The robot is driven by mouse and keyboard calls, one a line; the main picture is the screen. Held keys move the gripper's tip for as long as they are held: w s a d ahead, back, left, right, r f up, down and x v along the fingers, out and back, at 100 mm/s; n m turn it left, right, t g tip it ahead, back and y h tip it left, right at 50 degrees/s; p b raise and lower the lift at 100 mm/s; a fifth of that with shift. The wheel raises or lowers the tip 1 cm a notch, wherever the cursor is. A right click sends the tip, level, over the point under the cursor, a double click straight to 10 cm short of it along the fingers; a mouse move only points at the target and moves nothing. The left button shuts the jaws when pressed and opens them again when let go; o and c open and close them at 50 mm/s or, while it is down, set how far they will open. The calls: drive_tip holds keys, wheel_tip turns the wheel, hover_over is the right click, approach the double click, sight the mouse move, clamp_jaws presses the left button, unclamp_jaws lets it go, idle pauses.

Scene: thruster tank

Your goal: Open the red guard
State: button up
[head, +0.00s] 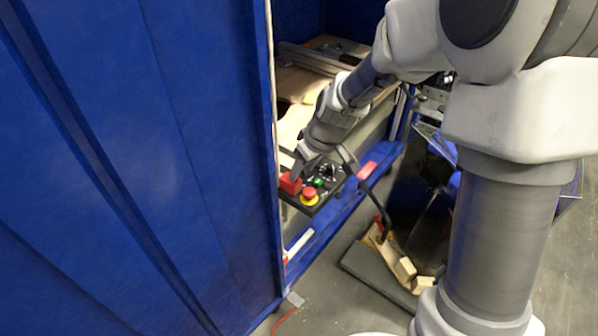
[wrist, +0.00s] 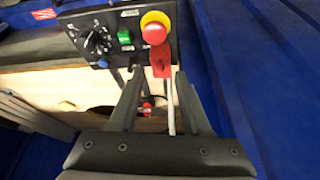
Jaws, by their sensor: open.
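The red guard (head: 290,184) is a small red block at the left corner of a black control panel (head: 327,192). In the wrist view the red guard (wrist: 161,62) shows just beside the red-and-yellow emergency stop button (wrist: 154,28). My gripper (head: 299,170) reaches down to the guard from above in the head view. In the wrist view my gripper (wrist: 158,76) is open, with its fingertips to either side of the guard's near end. Whether a finger touches the guard I cannot tell. The guard's far side is partly hidden.
The panel also carries a green button (wrist: 124,36) and a black dial (wrist: 96,41). A tall blue wall (head: 140,170) stands close on the left. A wooden piece with blocks (head: 404,268) lies on the floor at lower right.

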drive_tip(key=shift+b+x, duration=0.3)
drive_tip(key=shift+x, duration=1.65)
clamp_jaws()
